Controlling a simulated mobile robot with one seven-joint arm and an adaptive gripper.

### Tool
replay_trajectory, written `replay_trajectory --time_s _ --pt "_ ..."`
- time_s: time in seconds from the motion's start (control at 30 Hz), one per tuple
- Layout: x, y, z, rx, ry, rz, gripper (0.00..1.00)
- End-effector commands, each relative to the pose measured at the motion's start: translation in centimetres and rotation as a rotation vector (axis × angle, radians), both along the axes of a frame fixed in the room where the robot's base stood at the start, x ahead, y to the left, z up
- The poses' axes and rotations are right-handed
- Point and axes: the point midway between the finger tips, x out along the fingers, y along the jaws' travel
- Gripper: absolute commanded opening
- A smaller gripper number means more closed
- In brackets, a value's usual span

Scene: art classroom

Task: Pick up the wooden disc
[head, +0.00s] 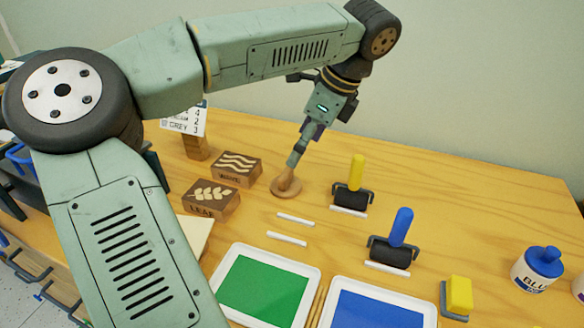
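The wooden disc (286,189) is a round, light-brown piece on the table, with an upright part at its middle. My gripper (292,170) reaches down to it from above, and its fingertips are at the disc's upright part. The fingers cover some of the disc. From this view alone I cannot tell whether the fingers are closed on it or only beside it. The disc appears to rest flat on the table.
Two carved wooden blocks (236,168) (211,199) stand left of the disc. Rollers with yellow (357,170) and blue (402,225) handles lie right. Green (265,285) and blue (375,310) trays are in front. White sticks (295,219) lie between. A blue-lidded jar (537,270) stands right.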

Motion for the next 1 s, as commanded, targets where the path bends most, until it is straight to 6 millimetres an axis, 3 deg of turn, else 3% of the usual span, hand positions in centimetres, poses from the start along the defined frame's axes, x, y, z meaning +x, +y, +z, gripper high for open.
replay_trajectory --time_s 0.17,0.8,1.0 --pt "0.1 0.4 -0.7 0.002 0.001 0.004 0.77" --pt "2.2 3.3 -8.4 -0.001 0.004 0.0 0.77" --pt "2.4 3.8 -9.9 -0.001 0.0 0.0 0.77"
